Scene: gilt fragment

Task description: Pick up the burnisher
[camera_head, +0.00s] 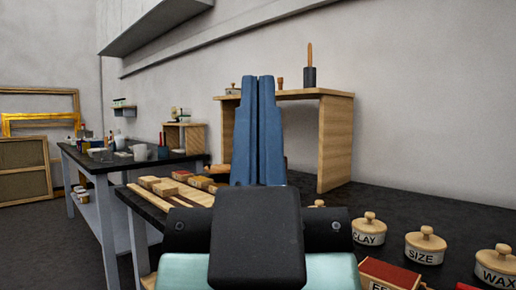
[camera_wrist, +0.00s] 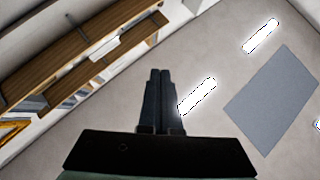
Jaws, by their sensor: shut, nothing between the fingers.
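My gripper (camera_head: 258,80) stands upright in the middle of the head view, its two blue fingers shut together with nothing between them. It also shows shut in the wrist view (camera_wrist: 160,73), with no tool near its tips. I cannot pick out a burnisher for certain. A wooden-handled tool (camera_head: 310,56) stands upright in a dark holder (camera_head: 310,77) on top of the wooden shelf, to the right of the fingertips in the picture; its kind is unclear. My gripper hides part of the shelf and bench behind it.
The wooden shelf (camera_head: 335,140) stands on the dark bench (camera_head: 400,195). Lidded pots marked CLAY (camera_head: 368,232), SIZE (camera_head: 425,248) and WAX (camera_head: 497,268) stand at right, near a red-topped box (camera_head: 392,274). Wooden blocks (camera_head: 165,188) lie at left. A second bench (camera_head: 110,160) stands farther left.

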